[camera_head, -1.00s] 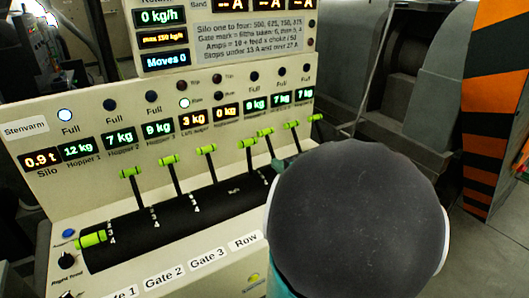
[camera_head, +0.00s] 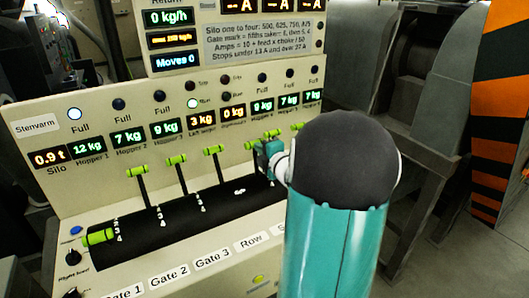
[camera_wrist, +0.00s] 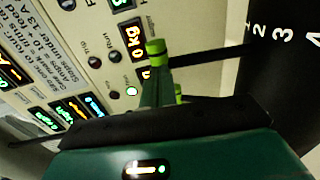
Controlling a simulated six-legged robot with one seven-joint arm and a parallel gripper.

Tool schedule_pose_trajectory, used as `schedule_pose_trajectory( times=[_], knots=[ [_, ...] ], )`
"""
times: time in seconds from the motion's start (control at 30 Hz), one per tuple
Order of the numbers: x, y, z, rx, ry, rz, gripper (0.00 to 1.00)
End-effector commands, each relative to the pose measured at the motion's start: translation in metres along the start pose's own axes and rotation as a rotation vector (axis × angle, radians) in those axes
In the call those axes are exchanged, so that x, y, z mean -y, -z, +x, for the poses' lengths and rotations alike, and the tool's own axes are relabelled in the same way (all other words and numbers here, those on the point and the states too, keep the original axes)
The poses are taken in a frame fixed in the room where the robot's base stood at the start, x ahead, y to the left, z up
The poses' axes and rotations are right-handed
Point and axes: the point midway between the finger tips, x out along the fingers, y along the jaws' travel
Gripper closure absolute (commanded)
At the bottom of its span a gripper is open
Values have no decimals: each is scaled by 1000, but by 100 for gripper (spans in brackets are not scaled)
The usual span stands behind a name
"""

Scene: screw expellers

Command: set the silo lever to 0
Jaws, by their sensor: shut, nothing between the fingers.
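The levers stand in a row on a black ribbed drum (camera_head: 190,217). The leftmost lever (camera_head: 97,237), below the Silo display (camera_head: 49,158), has its green handle tipped low toward the front, beside the marks 3 and 4. The levers to its right, such as one green handle (camera_head: 137,171), stand raised. My gripper (camera_head: 265,158) is at the right part of the row, far from the leftmost lever. It is shut and empty. In the wrist view my fingertips (camera_wrist: 160,88) are close to a green handle (camera_wrist: 155,47) on a black rod; whether they touch is unclear.
The cream panel (camera_head: 50,195) with lit displays rises behind the levers. Knobs (camera_head: 74,257) and the Gate labels (camera_head: 167,276) are along the front. My forearm hides the panel's right end. Grey machinery (camera_head: 425,100) and a striped post (camera_head: 500,120) stand at the right.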

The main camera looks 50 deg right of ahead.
Motion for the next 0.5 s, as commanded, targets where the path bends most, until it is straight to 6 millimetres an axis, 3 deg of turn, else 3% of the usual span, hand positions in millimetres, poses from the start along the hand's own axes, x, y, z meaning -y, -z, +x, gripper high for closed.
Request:
schedule_pose_trajectory(
  times=[0.5],
  knots=[
    [-2,0,9,-1,47,-2,100]
  ],
)
